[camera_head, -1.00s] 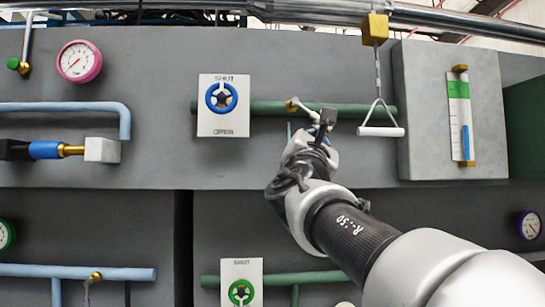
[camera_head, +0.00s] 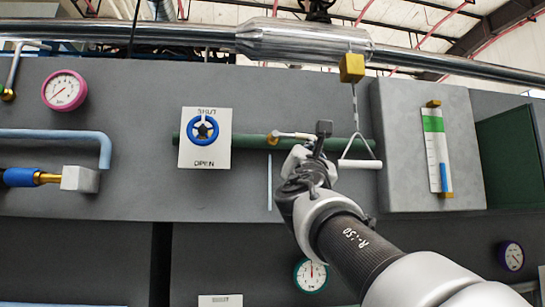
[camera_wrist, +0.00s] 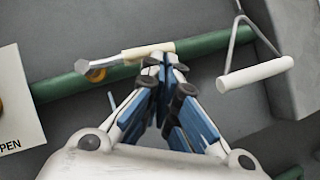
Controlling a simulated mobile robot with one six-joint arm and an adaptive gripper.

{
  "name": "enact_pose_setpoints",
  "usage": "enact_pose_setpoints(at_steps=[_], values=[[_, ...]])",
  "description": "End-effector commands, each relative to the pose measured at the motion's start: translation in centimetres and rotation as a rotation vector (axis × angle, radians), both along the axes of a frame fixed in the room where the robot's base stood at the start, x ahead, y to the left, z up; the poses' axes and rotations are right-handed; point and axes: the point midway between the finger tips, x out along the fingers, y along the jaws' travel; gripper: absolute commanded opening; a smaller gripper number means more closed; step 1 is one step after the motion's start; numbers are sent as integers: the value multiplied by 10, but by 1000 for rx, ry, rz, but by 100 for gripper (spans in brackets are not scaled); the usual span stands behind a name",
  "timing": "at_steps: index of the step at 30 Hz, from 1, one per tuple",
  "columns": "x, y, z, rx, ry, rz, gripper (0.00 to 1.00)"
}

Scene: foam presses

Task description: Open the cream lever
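The cream lever (camera_head: 293,135) sits on the green pipe (camera_head: 245,142) right of the blue valve wheel. It lies almost along the pipe, its cream handle end to the right. In the wrist view the cream handle (camera_wrist: 148,51) and its metal shank (camera_wrist: 100,66) show just beyond my fingertips. My gripper (camera_head: 320,139) is at the handle's free end, just below it. In the wrist view my gripper (camera_wrist: 166,66) has its fingers converged with the tips together, and nothing is seen between them. Whether the tips touch the handle is not clear.
A white pull handle (camera_head: 360,164) hangs from a yellow block (camera_head: 351,68) close to the right of my gripper. The blue wheel (camera_head: 203,130) on its white plate is to the left. A gauge box (camera_head: 405,150) protrudes at right.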

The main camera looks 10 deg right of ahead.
Motion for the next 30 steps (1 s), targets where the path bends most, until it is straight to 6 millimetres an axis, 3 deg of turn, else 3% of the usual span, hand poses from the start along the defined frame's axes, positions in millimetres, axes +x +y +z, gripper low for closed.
enact_pose_setpoints(at_steps=[17,28,30], values=[[0,-1,-2,0,1,-2,0],[-2,2,-48,1,-1,-2,0],[-22,3,-54,0,-3,-3,0]])
